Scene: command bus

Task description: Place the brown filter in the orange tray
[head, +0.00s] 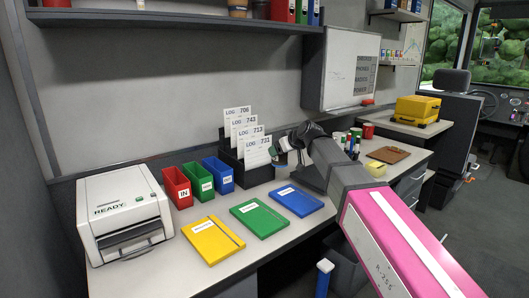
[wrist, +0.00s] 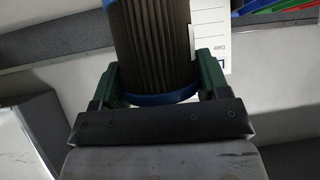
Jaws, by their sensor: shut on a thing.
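In the wrist view the brown filter (wrist: 155,40) is a pleated dark brown cylinder with a blue end ring. It sits between the two green fingers of my gripper (wrist: 157,72), which is shut on it. In the head view my gripper (head: 283,149) is over the desk, just right of the rack of log cards; the filter is too small and covered to make out there. I see no orange tray in either view.
A dark rack (head: 235,165) with white log cards stands beside my gripper. Red (head: 178,187), green and blue bins, a white printer (head: 122,215) and yellow (head: 213,240), green and blue books cover the desk. A clipboard (head: 389,155) and yellow case (head: 418,108) are farther right.

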